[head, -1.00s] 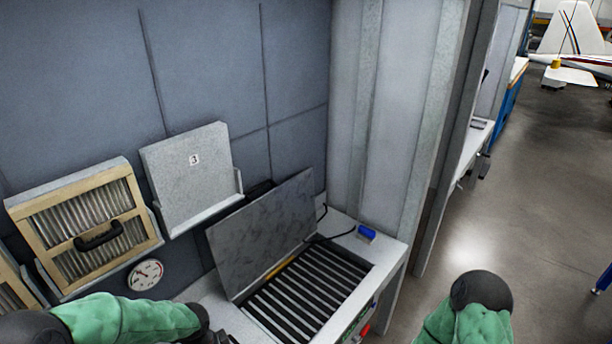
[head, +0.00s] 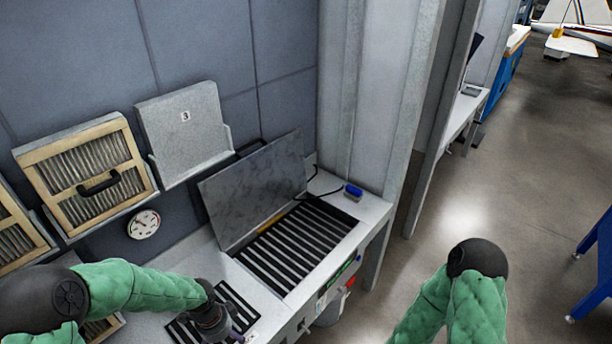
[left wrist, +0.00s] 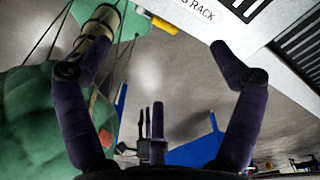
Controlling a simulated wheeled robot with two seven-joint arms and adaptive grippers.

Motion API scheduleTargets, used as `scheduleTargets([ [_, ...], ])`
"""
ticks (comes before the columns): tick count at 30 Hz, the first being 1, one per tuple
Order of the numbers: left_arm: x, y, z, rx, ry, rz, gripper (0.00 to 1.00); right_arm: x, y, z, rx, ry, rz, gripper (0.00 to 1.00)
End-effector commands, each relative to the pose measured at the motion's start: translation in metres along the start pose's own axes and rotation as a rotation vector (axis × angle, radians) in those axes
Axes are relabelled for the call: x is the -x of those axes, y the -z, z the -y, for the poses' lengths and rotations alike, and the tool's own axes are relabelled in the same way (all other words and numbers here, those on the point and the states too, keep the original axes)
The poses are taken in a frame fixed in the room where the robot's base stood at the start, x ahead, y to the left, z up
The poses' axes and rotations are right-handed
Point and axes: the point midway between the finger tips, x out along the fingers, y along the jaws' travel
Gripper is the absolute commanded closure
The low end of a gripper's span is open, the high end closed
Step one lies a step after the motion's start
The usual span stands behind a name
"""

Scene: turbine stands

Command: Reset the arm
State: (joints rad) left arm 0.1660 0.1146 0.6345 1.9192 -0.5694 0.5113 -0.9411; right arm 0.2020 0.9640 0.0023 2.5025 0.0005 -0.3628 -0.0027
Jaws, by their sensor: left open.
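My left arm, in a green sleeve, comes in at the lower left of the head view. Its gripper (head: 222,334) is at the bottom edge, over the front of the bench and partly cut off. In the left wrist view the left gripper (left wrist: 153,58) has its two dark fingers wide apart with nothing between them. Beyond them are the floor and the bench edge with lettering ending in "RACK" (left wrist: 195,10). My right arm (head: 462,300), also green-sleeved, shows at the lower right of the head view, bent at a black joint. The right gripper is out of view.
The bench (head: 372,213) has a slotted grate (head: 300,245) and a raised grey lid (head: 255,190). A numbered grey panel (head: 185,135) and a wood-framed filter (head: 85,170) hang on the wall beside a round gauge (head: 144,224). Open floor (head: 520,180) lies right; a blue stand (head: 597,260) edges in.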

Motion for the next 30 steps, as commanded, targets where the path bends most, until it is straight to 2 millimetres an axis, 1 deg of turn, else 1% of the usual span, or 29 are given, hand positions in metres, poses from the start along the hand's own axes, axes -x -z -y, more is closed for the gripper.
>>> scheduleTargets([
  [7, -0.029, 0.018, -0.018, 0.183, -0.046, -0.075, 0.07, 0.000, -0.001, 0.000, -0.001, 0.000, 0.001, 0.60],
  [11, -0.050, 0.031, -0.033, 0.337, -0.084, -0.122, 0.07, 0.000, -0.001, 0.000, -0.001, 0.000, 0.001, 0.60],
  [15, -0.079, 0.046, -0.055, 0.583, -0.141, -0.173, 0.07, 0.000, 0.000, 0.000, -0.001, 0.000, 0.001, 0.60],
  [21, -0.117, 0.059, -0.088, 0.968, -0.213, -0.203, 0.07, 0.000, -0.001, 0.000, -0.001, 0.000, 0.001, 0.60],
  [24, -0.131, 0.061, -0.101, 1.133, -0.234, -0.201, 0.07, 0.000, -0.001, 0.000, -0.001, 0.000, 0.001, 0.60],
  [30, -0.150, 0.060, -0.123, 1.377, -0.254, -0.181, 0.07, 0.000, -0.001, 0.000, -0.001, 0.000, 0.001, 0.60],
])
